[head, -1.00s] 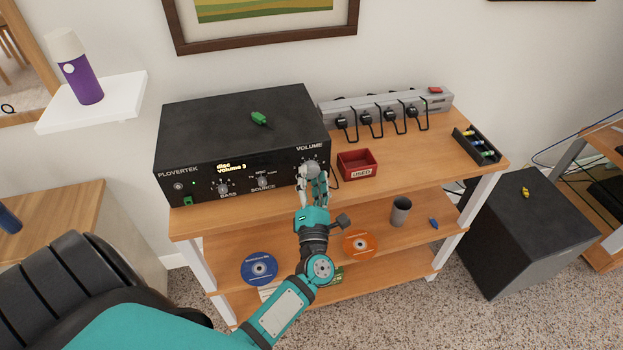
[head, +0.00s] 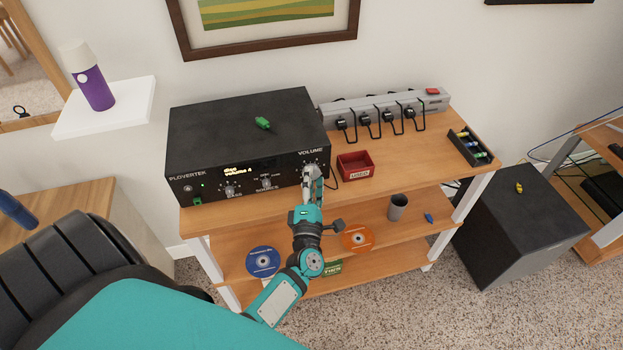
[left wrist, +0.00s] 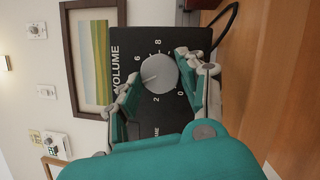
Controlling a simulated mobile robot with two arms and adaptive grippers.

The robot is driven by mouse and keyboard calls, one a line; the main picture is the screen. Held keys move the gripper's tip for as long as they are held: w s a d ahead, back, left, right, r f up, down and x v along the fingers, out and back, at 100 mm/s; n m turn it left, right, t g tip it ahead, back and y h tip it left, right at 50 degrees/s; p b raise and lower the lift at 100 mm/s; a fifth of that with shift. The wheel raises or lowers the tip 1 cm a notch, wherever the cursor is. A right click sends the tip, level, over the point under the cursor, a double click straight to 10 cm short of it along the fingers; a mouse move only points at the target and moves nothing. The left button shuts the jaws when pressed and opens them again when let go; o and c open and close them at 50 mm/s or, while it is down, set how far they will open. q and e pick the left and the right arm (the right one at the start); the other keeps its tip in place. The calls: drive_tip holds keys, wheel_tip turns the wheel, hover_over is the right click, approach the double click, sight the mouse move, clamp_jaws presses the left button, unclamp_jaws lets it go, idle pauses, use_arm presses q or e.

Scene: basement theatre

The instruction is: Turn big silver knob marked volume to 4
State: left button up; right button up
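The amplifier (head: 245,135) is a black box on the top shelf; its lit display reads "disc volume 4". The big silver volume knob (left wrist: 159,72) is at the right of its front panel. In the left wrist view its pointer mark faces the hidden stretch of dial between 2 and 6. My left gripper (head: 312,172) is at the knob, one finger on each side, and appears closed on it; the left wrist view also shows the fingers (left wrist: 160,74). In the head view the gripper covers most of the knob. My right gripper is not in view.
The smaller bass knob (head: 230,190) and source knob (head: 267,183) are left of the volume knob. A red box (head: 355,173) stands close right of the gripper. A power strip (head: 385,108) with several plugs lies behind. A green piece (head: 262,123) lies on the amplifier.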

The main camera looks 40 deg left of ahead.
use_arm(q)
drive_tip(key=o, duration=0.4)
drive_tip(key=shift+o, duration=0.2)
drive_tip(key=v, duration=1.2)
drive_tip(key=shift+f, duration=0.1)
